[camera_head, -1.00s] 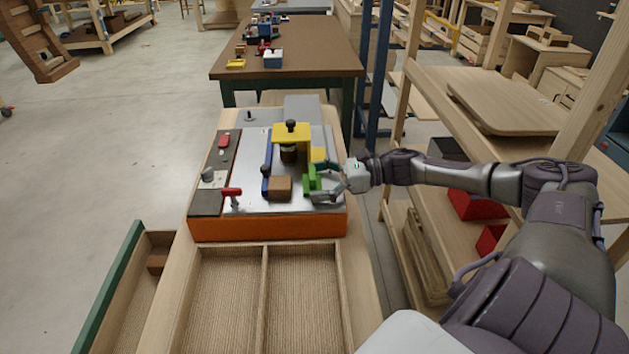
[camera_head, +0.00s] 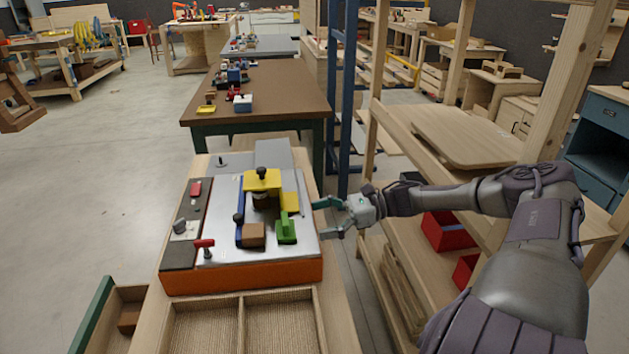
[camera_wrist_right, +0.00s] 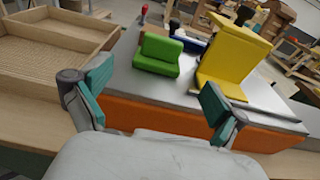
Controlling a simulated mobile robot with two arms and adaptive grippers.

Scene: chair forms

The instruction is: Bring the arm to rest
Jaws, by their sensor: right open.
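My right gripper (camera_head: 327,218) is open and empty in the head view, just right of the orange-sided work board (camera_head: 245,276). Its fingers point left toward the green block (camera_head: 286,230), with a gap between. In the right wrist view the two teal-padded fingertips (camera_wrist_right: 155,95) stand wide apart, with the green block (camera_wrist_right: 157,54) and the yellow bracket (camera_wrist_right: 230,55) beyond them on the metal plate. The right arm reaches in from the right. My left gripper is not in view.
A wooden shelf (camera_head: 440,150) with red bins (camera_head: 445,230) stands close on the right, under and beside my arm. A divided wooden tray (camera_head: 240,322) lies in front of the board. A brown table (camera_head: 265,95) and blue post (camera_head: 343,100) stand behind. Open floor is at left.

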